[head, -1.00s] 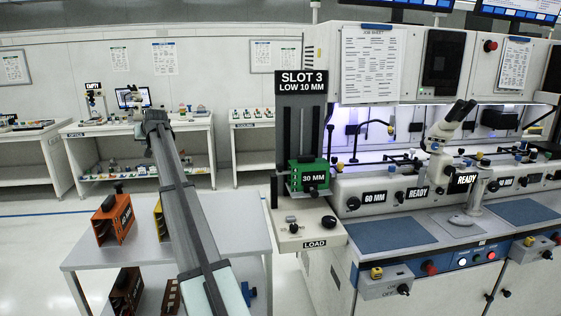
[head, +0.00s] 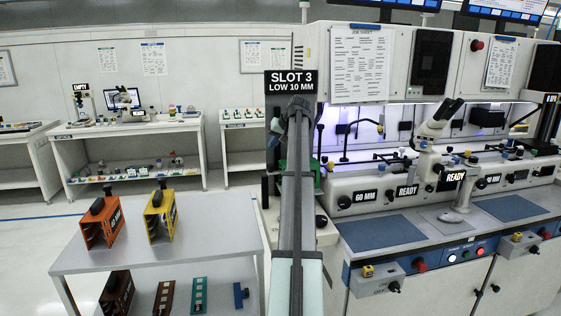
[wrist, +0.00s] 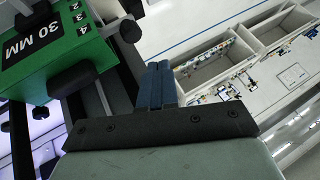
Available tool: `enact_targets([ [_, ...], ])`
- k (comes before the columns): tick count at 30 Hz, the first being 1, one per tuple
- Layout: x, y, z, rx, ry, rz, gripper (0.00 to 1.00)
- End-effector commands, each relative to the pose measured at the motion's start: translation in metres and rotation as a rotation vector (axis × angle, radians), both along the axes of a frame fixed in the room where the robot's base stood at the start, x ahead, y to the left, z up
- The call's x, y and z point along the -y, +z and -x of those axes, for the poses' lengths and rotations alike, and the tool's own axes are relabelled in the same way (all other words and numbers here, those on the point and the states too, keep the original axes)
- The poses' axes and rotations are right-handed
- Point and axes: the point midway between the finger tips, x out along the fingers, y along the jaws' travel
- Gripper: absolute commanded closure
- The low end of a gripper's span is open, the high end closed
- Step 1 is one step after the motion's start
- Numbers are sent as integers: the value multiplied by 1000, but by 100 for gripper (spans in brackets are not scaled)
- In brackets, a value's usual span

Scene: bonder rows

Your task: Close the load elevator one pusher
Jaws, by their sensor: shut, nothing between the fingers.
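The load elevator is a dark tower under a sign reading "SLOT 3 LOW 10 MM" (head: 291,82). Its green 30 MM magazine (wrist: 45,50) fills the upper left of the wrist view, with numbers 2, 3 and 4 on it. In the head view my arm hides most of the magazine. My gripper (wrist: 155,84) is shut and empty, its blue fingertips together just right of the magazine and apart from it. A dark round knob (wrist: 130,31) shows close above the fingertips; I cannot tell whether it belongs to the pusher.
A grey cart (head: 200,262) at left carries an orange magazine (head: 103,222), a yellow magazine (head: 160,216) and smaller parts. The bonder bench with a microscope (head: 437,125) stands at right. White shelving benches (head: 130,130) stand behind, with open floor between.

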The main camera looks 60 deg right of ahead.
Motion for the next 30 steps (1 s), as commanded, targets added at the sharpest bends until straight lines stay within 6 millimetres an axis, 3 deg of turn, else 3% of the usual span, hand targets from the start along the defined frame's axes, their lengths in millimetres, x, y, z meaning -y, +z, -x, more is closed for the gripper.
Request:
enact_targets([
  [1,10,0,20,-4,-11,-17,100],
  [3,17,0,40,-8,-17,-36,100],
  [6,24,0,60,-12,-22,-54,100],
  [10,28,-1,70,-13,-25,-66,100],
  [16,29,-15,61,-14,-24,-69,100],
  [30,34,-69,20,-14,-25,-67,100],
])
